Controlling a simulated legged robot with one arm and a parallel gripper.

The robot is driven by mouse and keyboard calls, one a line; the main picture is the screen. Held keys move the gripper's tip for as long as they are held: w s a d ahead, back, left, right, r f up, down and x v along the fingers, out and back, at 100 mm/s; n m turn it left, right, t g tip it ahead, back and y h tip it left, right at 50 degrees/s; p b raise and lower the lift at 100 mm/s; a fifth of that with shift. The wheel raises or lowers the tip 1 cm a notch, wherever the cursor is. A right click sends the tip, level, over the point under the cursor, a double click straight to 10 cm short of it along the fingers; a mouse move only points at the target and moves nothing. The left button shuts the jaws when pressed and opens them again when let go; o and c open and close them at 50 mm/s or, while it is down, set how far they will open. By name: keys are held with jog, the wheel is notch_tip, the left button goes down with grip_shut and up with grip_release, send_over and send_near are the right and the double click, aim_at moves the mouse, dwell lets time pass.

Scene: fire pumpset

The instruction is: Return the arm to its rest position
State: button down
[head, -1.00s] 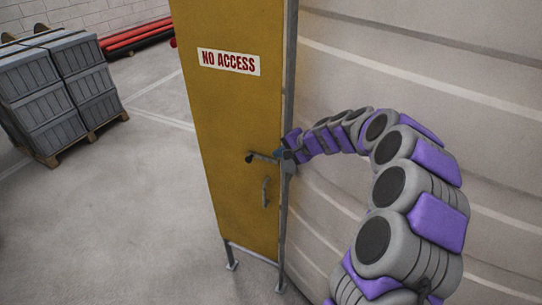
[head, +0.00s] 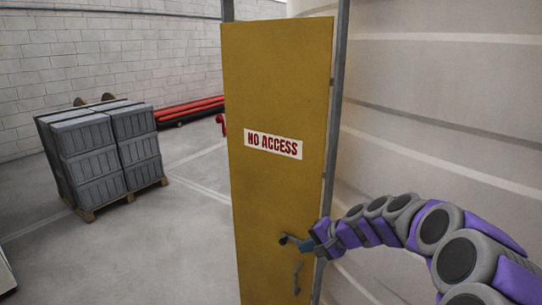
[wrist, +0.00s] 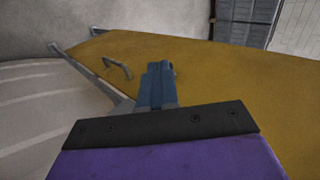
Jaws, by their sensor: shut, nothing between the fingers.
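My arm (head: 385,222) reaches in from the lower right of the head view, bent in an arch toward the yellow door. My gripper (head: 303,243) is at the door's lever handle (head: 284,239), near the door's right edge. In the wrist view my blue gripper (wrist: 159,72) is shut, with nothing seen between the fingers. It points over the yellow door face, and a small dark part of the lever shows beside its tip. Whether the fingers touch the lever, I cannot tell.
The yellow door (head: 275,85) bears a NO ACCESS sign (head: 273,144) and a grey pull handle (head: 297,278), also in the wrist view (wrist: 117,68). A ribbed pale wall (head: 440,130) stands close on the right. Grey crates (head: 95,160) sit on a pallet at left; floor between is clear.

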jog(key=s+a+f+n+g+h+b, duration=0.1)
jog(key=s+a+n+g+b, duration=0.2)
jog(key=s, duration=0.7)
jog(key=s+a+f+n+g+h+b, duration=0.15)
jog(key=s+a, duration=0.25)
jog(key=s, duration=0.6)
jog(key=s+d+f+n+g+h+b, duration=0.1)
jog(key=s+d+f+h, duration=0.1)
jog(key=s, duration=1)
jog(key=s+d+f+n+g+h+b, duration=0.1)
jog(key=s+d, duration=0.5)
jog(key=s, duration=0.6)
notch_tip(320, 180, down, 4)
jog(key=shift+s+d+r+g+h+b, duration=0.1)
jog(key=shift+s+d+g+h+b, duration=0.1)
jog(key=shift+g+h+b, duration=0.55)
jog(key=shift+n+t, duration=0.25)
jog(key=shift+t, duration=0.05)
